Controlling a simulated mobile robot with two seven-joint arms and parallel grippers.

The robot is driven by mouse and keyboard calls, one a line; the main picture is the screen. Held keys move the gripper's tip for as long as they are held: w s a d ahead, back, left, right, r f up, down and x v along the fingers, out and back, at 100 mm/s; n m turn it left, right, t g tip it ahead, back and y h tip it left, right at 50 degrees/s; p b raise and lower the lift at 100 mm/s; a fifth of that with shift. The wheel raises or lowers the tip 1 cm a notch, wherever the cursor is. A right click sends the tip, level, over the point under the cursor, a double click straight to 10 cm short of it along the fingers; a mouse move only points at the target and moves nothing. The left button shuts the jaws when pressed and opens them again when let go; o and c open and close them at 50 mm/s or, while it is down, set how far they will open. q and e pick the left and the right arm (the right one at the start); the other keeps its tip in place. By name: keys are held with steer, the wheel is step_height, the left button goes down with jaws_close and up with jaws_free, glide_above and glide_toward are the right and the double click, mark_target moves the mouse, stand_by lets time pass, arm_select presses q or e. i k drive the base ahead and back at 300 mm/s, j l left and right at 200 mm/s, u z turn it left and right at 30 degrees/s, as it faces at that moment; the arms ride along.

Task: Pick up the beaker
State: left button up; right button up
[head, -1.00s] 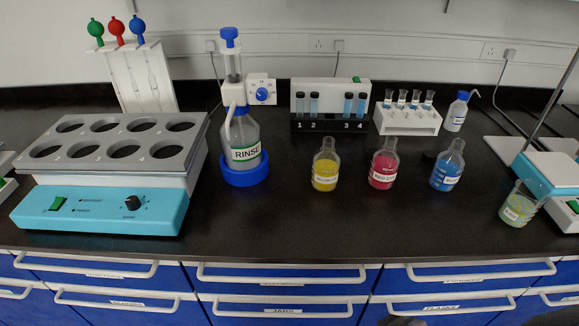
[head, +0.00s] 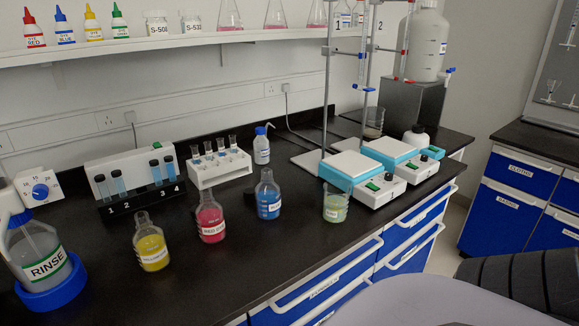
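A glass beaker (head: 336,208) with pale green liquid and a label stands upright near the front edge of the black bench, in front of a blue and white hotplate. A second glass vessel (head: 373,124), partly filled, stands farther back by the rear stand, partly hidden by it. Neither of my grippers shows in the head view.
Blue (head: 268,194), red (head: 210,215) and yellow (head: 150,243) bottles stand left of the beaker. Two hotplates (head: 352,165) with upright stands are behind it to the right. A white vial rack (head: 220,172) is at the back. Bare bench lies in front of the bottles.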

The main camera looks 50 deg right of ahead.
mark_target(335, 203)
steer(key=z, duration=1.9)
steer(key=i+l+u, duration=0.1)
steer(key=l+u, duration=0.15)
steer(key=l, duration=0.15)
